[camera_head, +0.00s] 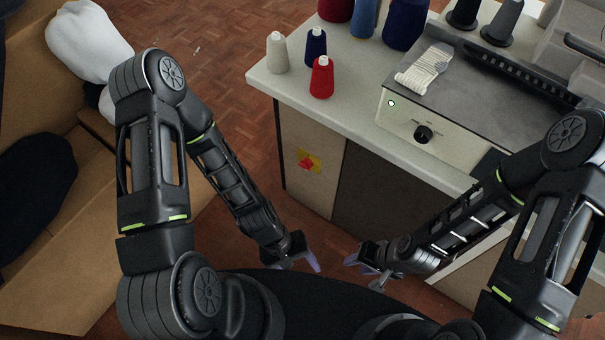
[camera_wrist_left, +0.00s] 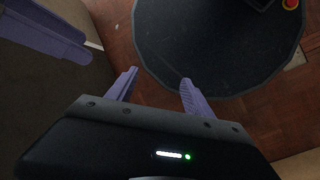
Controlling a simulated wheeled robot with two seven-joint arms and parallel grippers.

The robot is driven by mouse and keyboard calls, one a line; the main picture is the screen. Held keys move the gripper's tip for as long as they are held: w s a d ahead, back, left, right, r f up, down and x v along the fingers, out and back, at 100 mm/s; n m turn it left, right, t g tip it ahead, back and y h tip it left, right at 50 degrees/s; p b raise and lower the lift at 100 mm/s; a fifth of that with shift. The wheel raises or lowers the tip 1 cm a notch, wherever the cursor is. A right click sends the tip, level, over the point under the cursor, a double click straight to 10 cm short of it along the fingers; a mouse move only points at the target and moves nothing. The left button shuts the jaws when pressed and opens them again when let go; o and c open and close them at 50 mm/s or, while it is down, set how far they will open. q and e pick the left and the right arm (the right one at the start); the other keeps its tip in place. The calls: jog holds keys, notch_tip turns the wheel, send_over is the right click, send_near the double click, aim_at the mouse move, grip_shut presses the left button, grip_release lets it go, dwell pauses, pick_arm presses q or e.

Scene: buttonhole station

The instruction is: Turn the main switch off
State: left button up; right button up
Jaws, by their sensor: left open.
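The main switch (camera_head: 307,163) is a red rotary handle on a yellow plate, on the side panel of the cabinet under the worktop in the head view. Its handle looks tilted, but its exact position is too small to read. My left gripper (camera_head: 306,263) is below the switch, well apart from it, near the front of my base. The left wrist view shows its two purple fingers (camera_wrist_left: 158,90) apart with nothing between them. My right gripper (camera_head: 362,271) is to the right of the left one, with its fingers apart and empty.
A cardboard box (camera_head: 45,285) with dark and white cloth is at left. Parquet floor (camera_head: 225,85) lies between.

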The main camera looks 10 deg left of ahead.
pick_arm(q)
jog(key=d+f+n+h+b, duration=0.5)
jog(key=f+n+b, duration=0.1)
jog(key=f+b, duration=0.15)
jog(key=w+d+n+t+h+b, duration=0.2)
jog(key=w+n+t+h+b, duration=0.3)
jog(key=w+n, duration=0.5)
jog(key=w+a+f+n+t+y+b, duration=0.3)
jog(key=w+a+n+t+y, duration=0.5)
jog(key=w+a+t, duration=0.5)
jog(key=w+a+n+b, duration=0.1)
jog(key=w+a+n, duration=0.1)
jog(key=w+a, duration=0.3)
jog(key=shift+w+n+t+y+b, duration=0.2)
jog(key=shift+n+t+y+b, duration=0.1)
jog(key=shift+b, duration=0.05)
pick_arm(e)
notch_tip(320, 180, down, 20)
jog(key=shift+r, duration=0.15)
pick_arm(q)
jog(key=shift+f, duration=0.1)
